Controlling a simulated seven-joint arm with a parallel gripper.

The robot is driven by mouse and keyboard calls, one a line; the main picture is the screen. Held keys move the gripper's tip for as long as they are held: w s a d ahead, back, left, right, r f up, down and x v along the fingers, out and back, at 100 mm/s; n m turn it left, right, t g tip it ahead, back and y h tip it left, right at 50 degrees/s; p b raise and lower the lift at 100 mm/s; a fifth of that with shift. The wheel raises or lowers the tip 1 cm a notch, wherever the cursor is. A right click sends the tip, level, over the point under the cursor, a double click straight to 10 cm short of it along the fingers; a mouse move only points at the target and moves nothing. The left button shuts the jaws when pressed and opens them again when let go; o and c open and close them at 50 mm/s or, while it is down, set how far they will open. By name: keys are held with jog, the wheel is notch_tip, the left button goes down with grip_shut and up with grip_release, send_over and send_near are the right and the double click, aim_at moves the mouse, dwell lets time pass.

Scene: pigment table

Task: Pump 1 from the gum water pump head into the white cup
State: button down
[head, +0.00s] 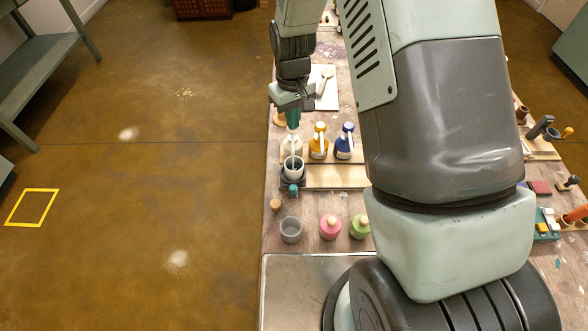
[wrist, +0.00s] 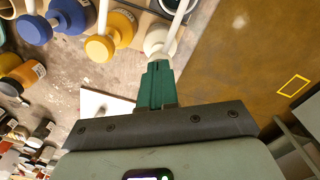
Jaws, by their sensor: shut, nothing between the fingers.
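My gripper (head: 292,122) is shut and empty, its green fingers pointing down over the cream-white pump bottle (head: 291,150). This appears to be the gum water; I cannot read a label. In the wrist view the shut fingertips (wrist: 158,66) are right at the white pump head (wrist: 157,41); I cannot tell whether they touch or press it. Its white spout runs toward the white cup (head: 293,174), which stands upright in front of the bottle. The cup's inside looks dark.
A yellow pump bottle (head: 318,147) and a blue pump bottle (head: 344,148) stand close to the right. A grey cup (head: 291,236), pink jar (head: 330,232) and green jar (head: 359,231) stand nearer. A white sheet (head: 328,98) lies beyond. The table's left edge is close.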

jog(key=shift+f, duration=0.4)
jog(key=shift+r, duration=1.5)
jog(key=shift+r, duration=3)
